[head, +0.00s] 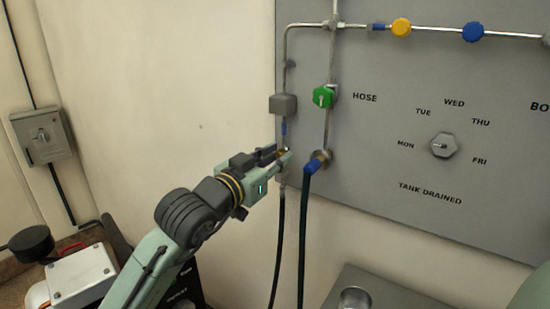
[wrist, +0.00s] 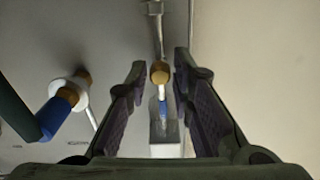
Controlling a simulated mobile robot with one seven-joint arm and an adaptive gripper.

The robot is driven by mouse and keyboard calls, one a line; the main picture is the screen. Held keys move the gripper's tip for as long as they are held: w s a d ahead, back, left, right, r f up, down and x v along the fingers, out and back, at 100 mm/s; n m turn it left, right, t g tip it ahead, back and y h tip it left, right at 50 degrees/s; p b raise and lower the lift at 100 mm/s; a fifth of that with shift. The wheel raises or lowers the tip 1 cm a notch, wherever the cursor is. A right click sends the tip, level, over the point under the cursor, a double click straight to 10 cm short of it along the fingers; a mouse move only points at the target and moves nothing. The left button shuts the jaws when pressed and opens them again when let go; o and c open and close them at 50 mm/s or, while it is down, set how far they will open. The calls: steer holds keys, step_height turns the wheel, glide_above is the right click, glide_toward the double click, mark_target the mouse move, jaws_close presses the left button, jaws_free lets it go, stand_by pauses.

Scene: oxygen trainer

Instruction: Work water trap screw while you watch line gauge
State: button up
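A small round brass piece (wrist: 160,72), which looks like the water trap screw, sits on the thin vertical pipe, beside a blue collar (wrist: 163,108) and a grey box (wrist: 164,134). In the head view the same grey box (head: 283,104) and blue collar (head: 284,129) are above my gripper (head: 279,157). In the wrist view my gripper (wrist: 160,70) is open, its two fingers on either side of the brass piece with a gap to each. In the head view the fingers mostly hide that piece. I cannot make out a line gauge in either view.
A blue-collared hose fitting (head: 318,161) is close to the right of my gripper, with a dark hose hanging. A green valve knob (head: 323,97) is above it. A day dial (head: 443,145) is on the grey panel (head: 400,80). A metal cup (head: 355,298) stands below.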

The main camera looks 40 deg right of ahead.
jaws_close()
steer(key=shift+f+m+b, duration=0.1)
steer(key=shift+m+b, duration=0.2)
steer(key=shift+b, duration=0.15)
steer(key=m+b, duration=0.6)
steer(key=m, duration=0.3)
steer(key=shift+b, duration=0.3)
steer(key=shift+m+b, duration=0.85)
steer(key=shift+m, duration=1.35)
